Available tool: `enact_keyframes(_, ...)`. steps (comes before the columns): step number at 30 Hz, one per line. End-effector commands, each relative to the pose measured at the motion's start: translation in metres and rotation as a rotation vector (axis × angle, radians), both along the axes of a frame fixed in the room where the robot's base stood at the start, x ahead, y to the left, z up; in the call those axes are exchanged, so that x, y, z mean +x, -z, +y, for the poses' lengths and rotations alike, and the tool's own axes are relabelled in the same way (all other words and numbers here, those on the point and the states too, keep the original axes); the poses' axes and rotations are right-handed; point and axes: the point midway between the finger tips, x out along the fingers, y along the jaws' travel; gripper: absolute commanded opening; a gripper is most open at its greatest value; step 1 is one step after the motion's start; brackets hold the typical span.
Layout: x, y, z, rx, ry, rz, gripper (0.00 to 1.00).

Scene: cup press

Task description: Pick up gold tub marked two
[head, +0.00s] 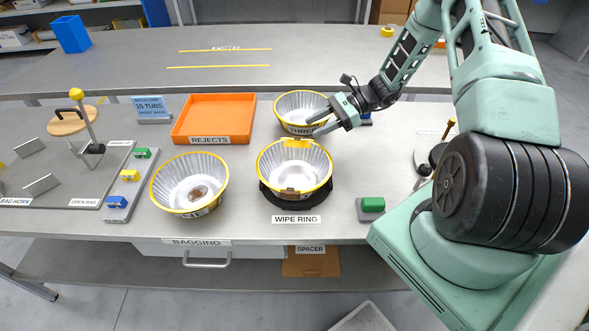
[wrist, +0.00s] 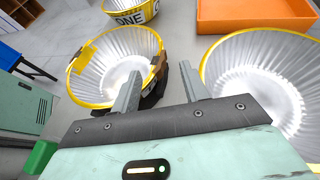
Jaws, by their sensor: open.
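A silver fluted tub with a gold rim (head: 295,165) sits upright in the dark wipe ring (head: 265,197). It has a yellow patch on its rim and a brown patch; I cannot read a number on it. It also shows at left in the wrist view (wrist: 115,72). A similar tub marked THREE (head: 301,106) stands behind it, at right in the wrist view (wrist: 262,85). A tub marked ONE (wrist: 131,10) stands front left in the head view (head: 190,182). My gripper (head: 311,129) is open and empty, between the ring tub and the THREE tub.
An orange rejects tray (head: 215,116) lies behind the ONE tub. A green button block (head: 372,205) is right of the ring. Colored button blocks (head: 129,176) and a bagging board (head: 60,170) are at left. The bench front edge is close to the ring.

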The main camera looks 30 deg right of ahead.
Motion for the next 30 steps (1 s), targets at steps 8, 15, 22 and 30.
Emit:
enact_keyframes(8, 0.009, 0.012, 0.03, -0.001, -0.001, 0.0, 0.45)
enact_keyframes(15, 0.012, 0.016, 0.047, 0.0, -0.003, 0.001, 0.45)
enact_keyframes(22, 0.019, 0.029, 0.076, 0.0, -0.003, 0.001, 0.45)
enact_keyframes(30, 0.021, 0.032, 0.079, -0.001, 0.0, -0.001, 0.42)
